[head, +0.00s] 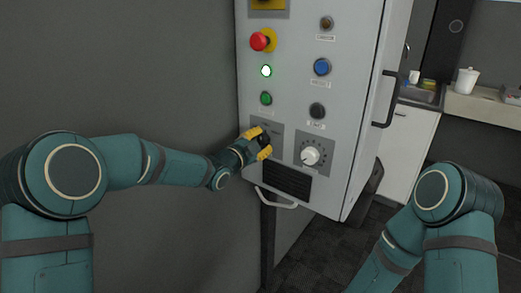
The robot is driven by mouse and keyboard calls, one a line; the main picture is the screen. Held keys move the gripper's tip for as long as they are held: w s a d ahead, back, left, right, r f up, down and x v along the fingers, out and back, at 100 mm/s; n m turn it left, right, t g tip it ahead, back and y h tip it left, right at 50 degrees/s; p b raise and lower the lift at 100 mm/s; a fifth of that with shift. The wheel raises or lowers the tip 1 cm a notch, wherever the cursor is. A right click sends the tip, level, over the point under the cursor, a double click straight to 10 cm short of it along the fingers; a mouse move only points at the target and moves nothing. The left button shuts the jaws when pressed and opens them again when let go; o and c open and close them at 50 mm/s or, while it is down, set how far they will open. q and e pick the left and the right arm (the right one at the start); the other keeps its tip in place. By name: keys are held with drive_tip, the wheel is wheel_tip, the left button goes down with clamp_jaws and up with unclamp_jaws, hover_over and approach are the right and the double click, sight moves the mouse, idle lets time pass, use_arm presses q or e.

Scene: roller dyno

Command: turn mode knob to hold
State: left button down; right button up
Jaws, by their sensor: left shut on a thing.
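The control cabinet (345,75) stands ahead with its pale front panel facing me. My left gripper (265,144), with yellow fingertips, is at the lower left of this panel. It is shut on a dark knob (264,142), which it mostly hides, so the pointer and its setting cannot be read. A white dial (311,155) on a grey plate sits just right of the gripper, apart from it. My right arm comes in at the lower right; its gripper is out of the frame.
Above the left gripper are a red mushroom button (262,41), a lit white-green lamp (266,71) and a green button (266,98). A blue button (322,67) is to the right. A door handle (384,98) juts from the cabinet's right side. A sink counter stands behind.

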use_arm(q)
drive_tip(key=m, duration=0.4)
drive_tip(key=shift+r+m, duration=0.1)
drive_tip(key=shift+m, duration=2.4)
drive_tip(key=shift+r, duration=0.1)
drive_tip(key=c, duration=0.6)
unclamp_jaws()
drive_tip(key=shift+w, duration=0.1)
drive_tip(key=shift+o, duration=0.2)
drive_tip(key=shift+a, duration=0.1)
